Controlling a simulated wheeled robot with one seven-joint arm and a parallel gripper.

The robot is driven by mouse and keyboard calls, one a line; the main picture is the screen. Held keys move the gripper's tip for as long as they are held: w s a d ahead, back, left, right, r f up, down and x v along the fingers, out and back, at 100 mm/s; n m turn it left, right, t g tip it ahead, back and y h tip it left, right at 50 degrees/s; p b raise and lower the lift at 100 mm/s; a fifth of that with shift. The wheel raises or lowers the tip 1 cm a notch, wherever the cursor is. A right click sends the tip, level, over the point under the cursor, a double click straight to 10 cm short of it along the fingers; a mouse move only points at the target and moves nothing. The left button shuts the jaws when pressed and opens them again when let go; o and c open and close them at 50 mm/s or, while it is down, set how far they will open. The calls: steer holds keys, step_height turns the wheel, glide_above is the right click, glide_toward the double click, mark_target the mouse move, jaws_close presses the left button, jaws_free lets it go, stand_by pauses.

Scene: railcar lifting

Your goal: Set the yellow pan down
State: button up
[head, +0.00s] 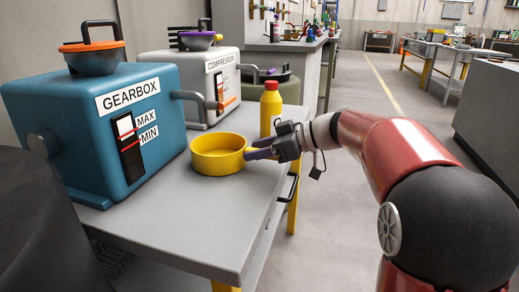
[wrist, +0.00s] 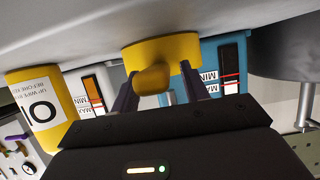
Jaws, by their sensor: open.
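The yellow pan (head: 214,165) sits upright on the grey table (head: 216,222), in front of the gearbox and the compressor. In the upside-down wrist view the pan (wrist: 182,50) appears against the grey tabletop, with its stubby handle (wrist: 152,79) pointing toward my gripper. My gripper (head: 256,152) is at the pan's right side, low over the table. In the wrist view its two dark fingers stand apart, one on each side of the handle. The exact gap between fingers and handle is hard to tell.
A blue gearbox (head: 90,130) stands left of the pan, and a white compressor (head: 188,68) behind it. A yellow bottle with a red cap (head: 270,108) stands close behind my gripper. The table's right edge has a black handle (head: 293,187). The front of the tabletop is clear.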

steer(key=shift+r, duration=0.25)
steer(key=v, duration=1.2)
steer(key=s+d+f+m+h, duration=0.1)
steer(key=s+f+m+h, duration=0.5)
steer(key=s+f, duration=0.3)
steer(key=s+d+f+m+t+h, duration=0.1)
steer(key=s+f+m+h, duration=0.5)
steer(key=s, duration=1)
step_height(320, 180, down, 3)
steer(key=shift+s+f+m+h, duration=0.2)
steer(key=shift+m+h, duration=0.1)
steer(key=shift+m, duration=0.7)
step_height(320, 180, up, 5)
steer(key=p, duration=0.5)
steer(key=shift+r, duration=0.1)
